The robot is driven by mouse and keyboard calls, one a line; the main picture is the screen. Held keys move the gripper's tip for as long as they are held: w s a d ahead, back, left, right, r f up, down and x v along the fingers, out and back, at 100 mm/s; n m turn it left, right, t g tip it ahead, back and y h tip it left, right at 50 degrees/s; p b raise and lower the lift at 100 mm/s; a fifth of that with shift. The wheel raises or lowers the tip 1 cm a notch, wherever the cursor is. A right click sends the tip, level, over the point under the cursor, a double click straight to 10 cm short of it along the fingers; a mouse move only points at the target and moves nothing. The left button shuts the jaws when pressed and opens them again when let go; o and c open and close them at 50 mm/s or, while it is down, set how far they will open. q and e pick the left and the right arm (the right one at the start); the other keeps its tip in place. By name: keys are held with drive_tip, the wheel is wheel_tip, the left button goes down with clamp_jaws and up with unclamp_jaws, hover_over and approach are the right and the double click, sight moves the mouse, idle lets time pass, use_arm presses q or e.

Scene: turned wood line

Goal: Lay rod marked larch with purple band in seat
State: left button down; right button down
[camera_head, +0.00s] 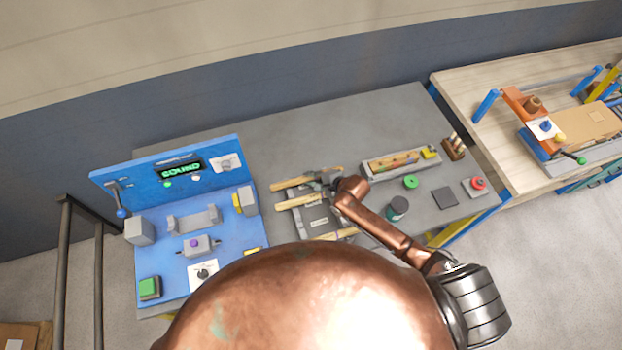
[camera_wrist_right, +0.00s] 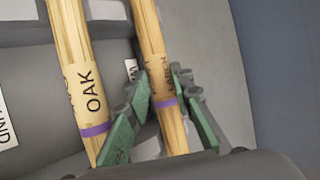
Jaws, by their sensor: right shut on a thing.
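My right gripper (camera_head: 328,180) is at the rod rack, with its green fingers (camera_wrist_right: 168,115) shut on a wooden rod (camera_wrist_right: 150,45). This rod has a purple band and a dark label that is hard to read but looks like larch. In the head view the held rod (camera_head: 287,184) is the farthest one in the rack. A rod marked OAK (camera_wrist_right: 72,50), also with a purple band, lies beside it. The grey seat (camera_head: 193,219), a cradle with two raised ends, is empty on the blue fixture at left. My left gripper is not in view.
The blue panel (camera_head: 130,185) has a lit display (camera_head: 180,167), a lever and a green button (camera_head: 150,288). Right of the rack are a tray with wooden pieces (camera_head: 370,173), a green ring (camera_head: 411,182), a dark can (camera_head: 397,208) and a red button (camera_head: 478,183). The table's back is clear.

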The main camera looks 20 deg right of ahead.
drive_tip(key=shift+f, duration=0.1)
drive_tip(key=c, duration=2)
unclamp_jaws()
drive_tip(key=shift+o, duration=0.2)
drive_tip(key=v, duration=1.2)
